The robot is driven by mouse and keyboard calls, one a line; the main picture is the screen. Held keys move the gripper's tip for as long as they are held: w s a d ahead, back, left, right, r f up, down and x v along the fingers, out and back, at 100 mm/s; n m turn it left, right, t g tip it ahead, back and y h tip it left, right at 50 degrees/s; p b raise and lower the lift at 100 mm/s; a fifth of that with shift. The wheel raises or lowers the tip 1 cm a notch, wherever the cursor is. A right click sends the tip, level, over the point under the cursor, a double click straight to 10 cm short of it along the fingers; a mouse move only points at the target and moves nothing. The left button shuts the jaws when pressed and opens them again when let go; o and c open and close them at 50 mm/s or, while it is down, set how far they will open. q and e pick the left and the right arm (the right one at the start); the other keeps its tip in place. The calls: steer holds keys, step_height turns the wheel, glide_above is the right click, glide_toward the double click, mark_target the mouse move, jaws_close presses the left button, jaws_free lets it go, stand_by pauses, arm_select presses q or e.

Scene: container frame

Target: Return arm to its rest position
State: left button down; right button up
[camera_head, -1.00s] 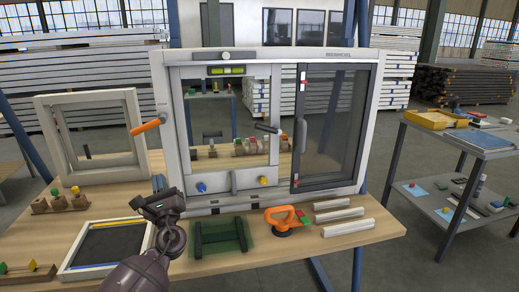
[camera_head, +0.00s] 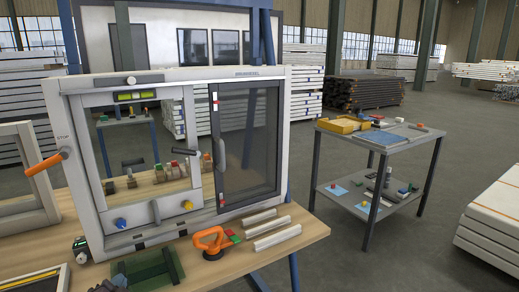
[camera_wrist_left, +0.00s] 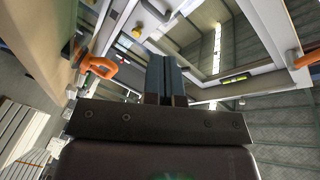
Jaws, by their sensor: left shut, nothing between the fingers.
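My left gripper (camera_head: 82,248) is at the lower left of the head view, in front of the window frame's lower left corner; its fingers are small and dark there. In the left wrist view its two dark fingers (camera_wrist_left: 165,80) are together with nothing between them. The pale window frame (camera_head: 84,160) stands upright on the wooden table. Its panes and rails fill much of the wrist view behind the fingers. Whether the gripper touches the frame cannot be told.
An orange handle (camera_head: 45,163) juts from the frame's left side. A grey cart (camera_head: 380,140) stands right, beyond open floor.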

arm_select(q)
steer(key=s+d+f+n+g+h, duration=0.1)
steer(key=s+d+f+n, duration=0.1)
steer(key=s+f, duration=0.3)
steer(key=s+d+f+n+g+h, duration=0.1)
steer(key=s+f, duration=0.5)
steer(key=s, duration=0.6)
steer(key=s+d+f+n+g+h, duration=0.1)
steer(key=s+d+f+n+g, duration=0.2)
steer(key=s, duration=0.6)
step_height(320, 180, down, 3)
steer(key=d+n, duration=0.1)
steer(key=n, duration=0.1)
steer(key=shift+d+n+h, duration=0.25)
steer(key=shift+n+h, duration=0.05)
steer(key=shift+h, duration=0.1)
